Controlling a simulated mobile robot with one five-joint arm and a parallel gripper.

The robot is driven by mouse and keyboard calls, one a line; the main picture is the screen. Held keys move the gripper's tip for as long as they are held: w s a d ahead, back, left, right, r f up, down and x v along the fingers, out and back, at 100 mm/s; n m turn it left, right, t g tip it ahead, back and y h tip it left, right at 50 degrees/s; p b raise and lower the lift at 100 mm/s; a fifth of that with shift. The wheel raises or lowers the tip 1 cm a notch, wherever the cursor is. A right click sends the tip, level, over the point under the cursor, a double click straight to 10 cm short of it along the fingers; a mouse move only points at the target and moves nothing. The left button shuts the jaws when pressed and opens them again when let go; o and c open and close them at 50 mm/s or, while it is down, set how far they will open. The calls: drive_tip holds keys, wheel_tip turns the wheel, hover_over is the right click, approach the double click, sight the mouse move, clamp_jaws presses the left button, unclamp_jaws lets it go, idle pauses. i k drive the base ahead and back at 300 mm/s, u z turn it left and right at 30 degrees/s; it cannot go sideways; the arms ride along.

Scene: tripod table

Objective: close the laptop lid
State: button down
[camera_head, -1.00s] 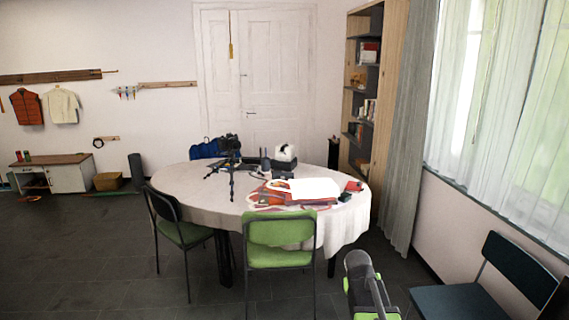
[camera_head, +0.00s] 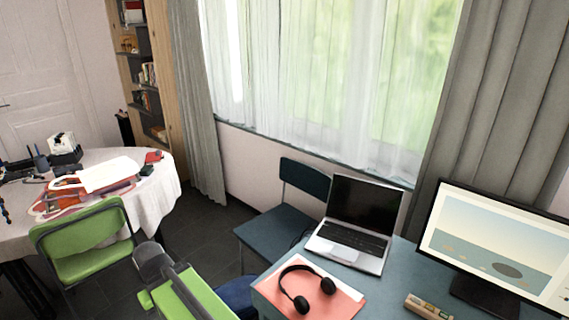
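The laptop (camera_head: 350,240) stands open on a blue-grey desk (camera_head: 392,290) in the right half of the head view. Its dark screen lid (camera_head: 365,205) is raised and leans back a little, and its keyboard faces up. Part of my arm shows in green and black at the bottom, left of the desk and apart from the laptop. I cannot make out gripper fingers.
Black headphones (camera_head: 305,288) lie on a pink folder (camera_head: 325,300) in front of the laptop. A monitor (camera_head: 492,245) stands to its right. A small box (camera_head: 428,307) lies near the front. A dark chair (camera_head: 290,213) is behind the desk. A green chair (camera_head: 85,240) is at the white-clothed table (camera_head: 160,190).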

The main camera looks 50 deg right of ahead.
sight(367, 205)
drive_tip(key=z, duration=0.1)
drive_tip(key=k, duration=1.7)
drive_tip(key=u, duration=1.2)
drive_tip(key=i, duration=1.5)
drive_tip(key=z, duration=3.25)
drive_tip(key=i, duration=1)
drive_tip(key=u, duration=0.15)
